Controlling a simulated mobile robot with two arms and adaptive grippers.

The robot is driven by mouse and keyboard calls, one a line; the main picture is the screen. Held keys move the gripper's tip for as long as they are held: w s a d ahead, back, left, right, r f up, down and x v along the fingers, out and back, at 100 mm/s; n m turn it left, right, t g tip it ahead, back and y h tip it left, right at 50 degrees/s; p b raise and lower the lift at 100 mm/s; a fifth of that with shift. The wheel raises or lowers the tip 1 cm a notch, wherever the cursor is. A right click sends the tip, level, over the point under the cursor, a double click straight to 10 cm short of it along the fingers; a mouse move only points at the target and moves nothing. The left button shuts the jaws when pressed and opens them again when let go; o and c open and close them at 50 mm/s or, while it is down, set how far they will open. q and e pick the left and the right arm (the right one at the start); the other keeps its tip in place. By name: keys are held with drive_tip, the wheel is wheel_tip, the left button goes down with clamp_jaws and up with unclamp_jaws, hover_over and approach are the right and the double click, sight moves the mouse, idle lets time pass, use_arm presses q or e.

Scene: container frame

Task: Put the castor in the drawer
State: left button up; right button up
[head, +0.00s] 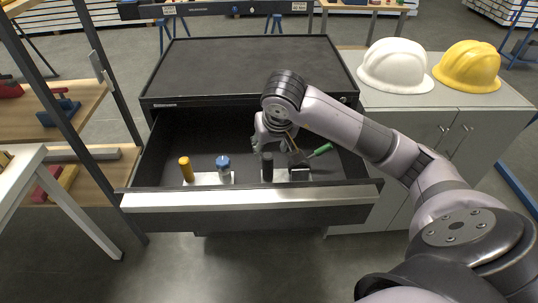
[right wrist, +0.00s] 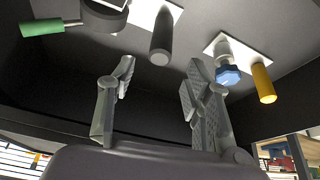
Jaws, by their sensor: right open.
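The drawer (head: 250,202) is pulled open below the black cabinet top. My right gripper (head: 268,140) is inside it, open and empty, above the drawer floor. Its two fingers show apart in the right wrist view (right wrist: 158,95). A dark rounded piece (head: 299,160) with a grey edge sits in the drawer at the right, beside the green handle. It also shows at the top of the right wrist view (right wrist: 104,16). It may be the castor, but I cannot tell for sure. My left gripper is not in view.
A yellow peg (head: 186,169) and a blue-topped piece (head: 223,165) stand on a white plate in the drawer. A black peg (head: 267,167) and a green handle (head: 320,151) are further right. White (head: 396,66) and yellow (head: 467,67) helmets rest on the grey cabinet.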

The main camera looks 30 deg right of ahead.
drive_tip(key=v, duration=0.4)
drive_tip(key=shift+s, duration=0.1)
drive_tip(key=shift+a, duration=0.1)
idle(0.3)
